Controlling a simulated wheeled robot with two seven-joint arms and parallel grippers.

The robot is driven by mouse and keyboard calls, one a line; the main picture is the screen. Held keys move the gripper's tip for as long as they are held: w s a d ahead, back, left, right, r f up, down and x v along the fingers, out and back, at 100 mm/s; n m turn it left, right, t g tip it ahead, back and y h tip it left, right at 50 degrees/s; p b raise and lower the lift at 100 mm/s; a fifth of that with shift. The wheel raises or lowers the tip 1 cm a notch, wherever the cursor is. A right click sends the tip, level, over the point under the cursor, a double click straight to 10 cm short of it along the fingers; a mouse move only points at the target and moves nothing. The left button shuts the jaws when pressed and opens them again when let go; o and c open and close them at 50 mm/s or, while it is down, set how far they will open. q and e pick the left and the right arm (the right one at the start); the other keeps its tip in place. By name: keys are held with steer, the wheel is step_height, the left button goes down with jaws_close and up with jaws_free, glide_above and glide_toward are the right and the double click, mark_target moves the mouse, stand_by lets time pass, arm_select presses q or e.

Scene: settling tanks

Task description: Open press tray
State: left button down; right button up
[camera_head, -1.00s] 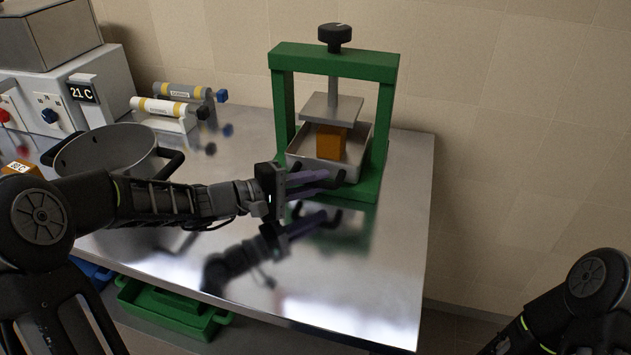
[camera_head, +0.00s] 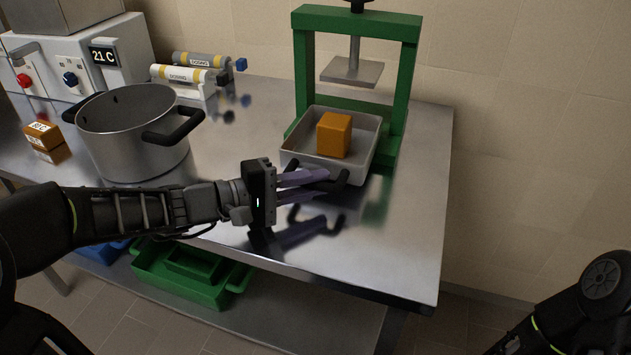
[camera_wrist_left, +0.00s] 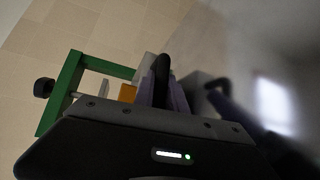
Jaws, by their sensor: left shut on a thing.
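The press tray (camera_head: 369,148) is a shallow light-grey tray with a black handle (camera_head: 337,183) on its front. It sticks out toward me from the green press frame (camera_head: 301,72). An orange block (camera_head: 334,135) sits in it, in front of the raised press plate (camera_head: 352,70). My left gripper (camera_head: 322,184) is shut on the tray handle, at the tray's front. In the left wrist view the fingers (camera_wrist_left: 163,92) close around the black handle, with the orange block (camera_wrist_left: 127,93) beyond. My right arm shows at the lower right, but its gripper is out of view.
A steel pot (camera_head: 131,135) with black handles stands left of my left gripper. Dosing cylinders (camera_head: 186,74), a control box (camera_head: 62,62) and an orange 30 C block (camera_head: 43,134) are farther left. Green bins (camera_head: 190,275) lie on the shelf below. The table's front right is clear.

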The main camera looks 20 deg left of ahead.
arm_select(q)
steer(key=c, duration=1.4)
jaws_free()
steer(key=shift+o, duration=0.2)
steer(key=shift+s+a, duration=0.1)
steer(key=v, duration=0.7)
steer(key=shift+s+a+r, duration=0.15)
steer(key=shift+s+a, duration=0.05)
steer(key=shift+a, duration=0.05)
